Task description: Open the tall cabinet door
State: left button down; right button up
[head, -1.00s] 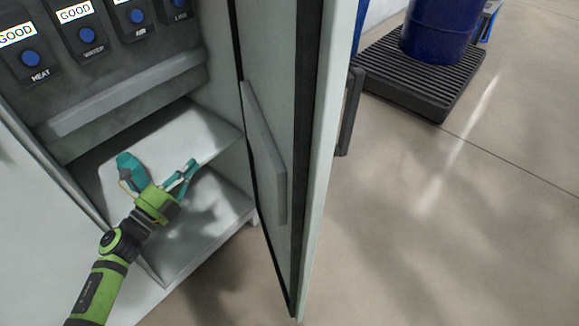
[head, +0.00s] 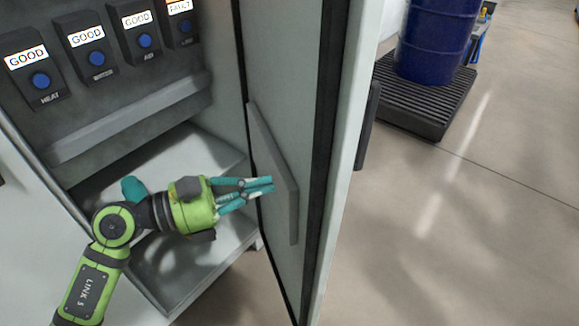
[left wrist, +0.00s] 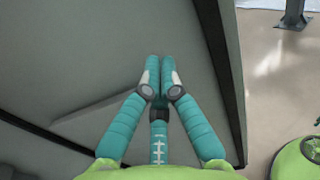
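The tall cabinet door (head: 285,75) stands ajar on the right of the open cabinet (head: 150,110). Its inner face has a long grey raised bar (head: 278,180), and a dark handle (head: 367,125) shows at its outer side. My left gripper (head: 272,186) is inside the opening, its teal fingers pointing right at the inner face, overlapping the bar in the head view. In the left wrist view the fingertips (left wrist: 160,65) are together with nothing between them, in front of the grey door panel (left wrist: 90,50). Whether they touch the door, I cannot tell. My right gripper is not in view.
Several labelled blocks with blue buttons (head: 97,58) line the cabinet's back, one reading FAULT. A teal object (head: 133,188) on the shelf is partly hidden behind my arm. A blue drum (head: 438,45) stands on a black pallet (head: 420,105).

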aim_at(306, 174)
pick_arm(q)
jog(key=p+x, duration=0.1)
jog(key=x, duration=0.3)
jog(key=shift+d+r, duration=0.1)
jog(key=shift+r, duration=0.05)
jog(key=shift+w+d+p, duration=0.25)
jog(key=shift+d+p, duration=0.1)
jog(key=shift+d, duration=0.2)
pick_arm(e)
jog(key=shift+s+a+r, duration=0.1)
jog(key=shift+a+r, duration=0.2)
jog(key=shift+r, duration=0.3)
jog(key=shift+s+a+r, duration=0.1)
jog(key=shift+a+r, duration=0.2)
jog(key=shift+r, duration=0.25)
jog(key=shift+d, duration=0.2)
